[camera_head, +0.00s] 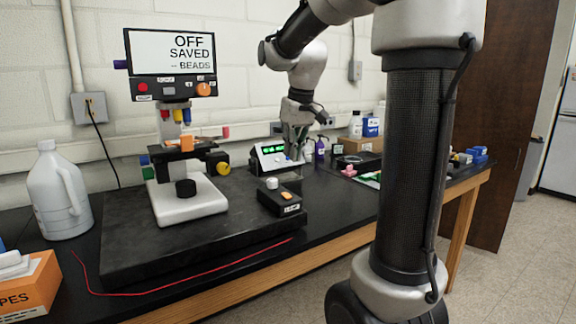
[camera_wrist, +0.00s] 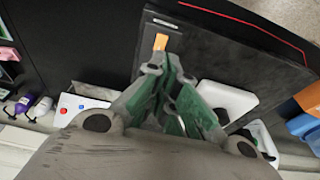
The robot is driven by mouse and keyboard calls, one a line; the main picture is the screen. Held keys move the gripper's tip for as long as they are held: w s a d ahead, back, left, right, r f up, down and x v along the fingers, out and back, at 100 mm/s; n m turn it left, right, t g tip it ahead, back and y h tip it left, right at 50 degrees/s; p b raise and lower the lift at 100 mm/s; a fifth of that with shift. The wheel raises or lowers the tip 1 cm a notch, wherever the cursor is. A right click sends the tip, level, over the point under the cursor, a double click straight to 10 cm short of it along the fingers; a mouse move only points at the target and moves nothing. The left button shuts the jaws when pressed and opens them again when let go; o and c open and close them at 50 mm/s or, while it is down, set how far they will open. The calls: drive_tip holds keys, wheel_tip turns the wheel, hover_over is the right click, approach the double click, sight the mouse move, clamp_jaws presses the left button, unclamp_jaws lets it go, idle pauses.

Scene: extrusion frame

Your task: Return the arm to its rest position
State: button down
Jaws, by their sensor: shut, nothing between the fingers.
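My arm reaches over the bench from the right in the head view, bent, with my gripper (camera_head: 294,150) hanging down in front of the device with the green display. The wrist view shows the gripper (camera_wrist: 169,62) with its green-sided fingers brought together and nothing between them. Below the fingertips in the wrist view lies the black slab (camera_wrist: 215,45). An orange patch (camera_wrist: 161,41) shows right beyond the tips. I cannot tell the exact gap between the tips and the surfaces below.
A microscope-like stand (camera_head: 187,200) with a screen (camera_head: 172,53) reading "OFF SAVED -- BEADS" stands on the black slab (camera_head: 130,245). A white jug (camera_head: 60,195) stands left. A red line (camera_head: 190,282) runs along the front.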

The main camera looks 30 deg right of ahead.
drive_tip(key=shift+s+r, duration=0.35)
drive_tip(key=shift+r, duration=0.3)
drive_tip(key=s+a+f, duration=0.2)
drive_tip(key=s+f, duration=0.1)
drive_tip(key=s, duration=0.7)
drive_tip(key=s+a+f+t, duration=0.1)
drive_tip(key=s+a+f, duration=0.1)
drive_tip(key=s, duration=0.9)
drive_tip(key=shift+s+a+f+t, duration=0.15)
drive_tip(key=shift+a+f+t, duration=0.15)
drive_tip(key=shift+f, duration=0.6)
